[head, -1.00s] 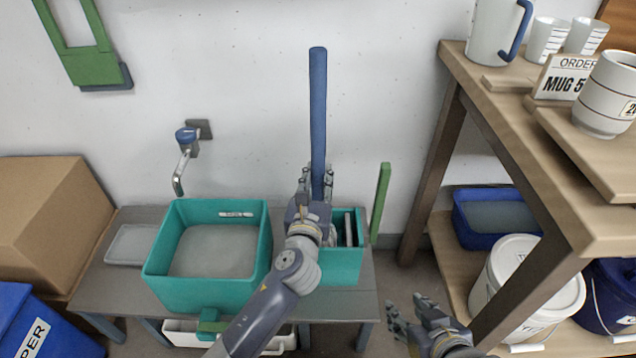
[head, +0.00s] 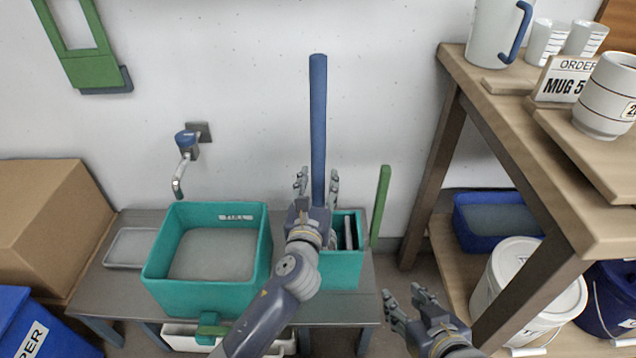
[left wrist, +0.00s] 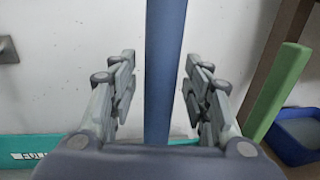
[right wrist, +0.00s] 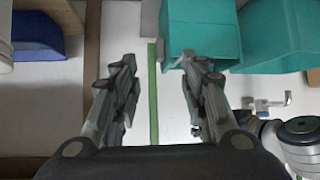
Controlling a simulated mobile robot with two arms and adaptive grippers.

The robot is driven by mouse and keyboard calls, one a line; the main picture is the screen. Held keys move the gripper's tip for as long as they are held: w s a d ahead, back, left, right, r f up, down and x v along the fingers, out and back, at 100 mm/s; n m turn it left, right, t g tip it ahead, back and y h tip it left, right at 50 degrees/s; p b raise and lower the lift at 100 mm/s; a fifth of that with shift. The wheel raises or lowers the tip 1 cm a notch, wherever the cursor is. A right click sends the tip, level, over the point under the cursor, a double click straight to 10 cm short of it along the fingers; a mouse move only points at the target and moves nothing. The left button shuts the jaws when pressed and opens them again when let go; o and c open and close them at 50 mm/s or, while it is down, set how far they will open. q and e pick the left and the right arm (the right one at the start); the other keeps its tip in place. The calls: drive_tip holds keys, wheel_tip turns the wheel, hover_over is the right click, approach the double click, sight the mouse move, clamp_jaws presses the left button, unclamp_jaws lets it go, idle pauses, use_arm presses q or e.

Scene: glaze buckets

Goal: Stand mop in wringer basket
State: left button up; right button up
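The mop shows as a blue upright handle (head: 318,115); its head is hidden behind my left arm. The handle rises from the teal wringer bucket (head: 343,277), and I cannot see how the mop's foot sits in the basket. My left gripper (head: 318,178) is open, its fingers on either side of the handle. The left wrist view shows gaps between the fingers and the handle (left wrist: 165,60). My right gripper (head: 403,293) is open and empty, low and right of the bench.
A larger teal basin (head: 205,290) of grey liquid stands left of the wringer bucket on the grey bench (head: 345,308). A green upright bar (head: 380,205) rises at the wringer's right. A wooden shelf (head: 450,150) with mugs and buckets stands at the right.

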use_arm(q)
drive_tip(key=shift+r, duration=0.15)
drive_tip(key=s+a+p, duration=0.2)
drive_tip(key=s, duration=1)
use_arm(e)
drive_tip(key=s+d+f+g+h, duration=0.1)
drive_tip(key=s+d+f+g, duration=0.2)
drive_tip(key=s, duration=0.7)
drive_tip(key=shift+s+d+f+g+h, duration=0.15)
drive_tip(key=shift+f+g+h, duration=0.15)
drive_tip(key=shift+f+g, duration=1.05)
drive_tip(key=shift+r, duration=0.1)
